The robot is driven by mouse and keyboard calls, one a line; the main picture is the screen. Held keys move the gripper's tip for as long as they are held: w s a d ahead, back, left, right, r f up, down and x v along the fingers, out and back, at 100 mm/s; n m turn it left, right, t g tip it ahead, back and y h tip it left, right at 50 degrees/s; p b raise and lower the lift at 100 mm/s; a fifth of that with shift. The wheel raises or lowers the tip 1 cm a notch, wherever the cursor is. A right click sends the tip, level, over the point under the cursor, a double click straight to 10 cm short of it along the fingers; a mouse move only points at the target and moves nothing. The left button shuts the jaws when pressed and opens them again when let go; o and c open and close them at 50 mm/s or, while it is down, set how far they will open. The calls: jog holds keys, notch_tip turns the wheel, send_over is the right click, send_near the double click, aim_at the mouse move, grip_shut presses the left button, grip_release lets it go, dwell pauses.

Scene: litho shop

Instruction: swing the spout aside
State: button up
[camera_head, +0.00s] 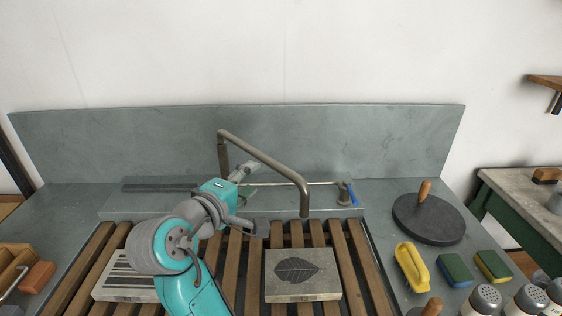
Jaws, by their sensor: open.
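The spout (268,158) is a brown-grey metal pipe. It rises from a post in front of the grey backsplash, runs forward and to the right, and bends down to an open end. That end hangs over the wooden slats, behind the stone with a leaf picture (303,287). My gripper (249,180) is open, below and left of the spout's long run in the picture. Its fingers are small and partly hidden by my wrist, and I cannot tell whether they touch the pipe. The foot of the spout's post is hidden behind my arm.
A striped stone (112,290) lies on the slats (364,262) at left, partly behind my arm. A thin bar with a blue-tipped end (354,194) runs behind the slats.

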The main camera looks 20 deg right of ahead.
aim_at(269, 165)
jog(key=x, duration=1)
jog(key=shift+w+d+f, duration=0.15)
jog(key=shift+w+d, duration=0.05)
jog(key=shift+w, duration=0.05)
grip_shut()
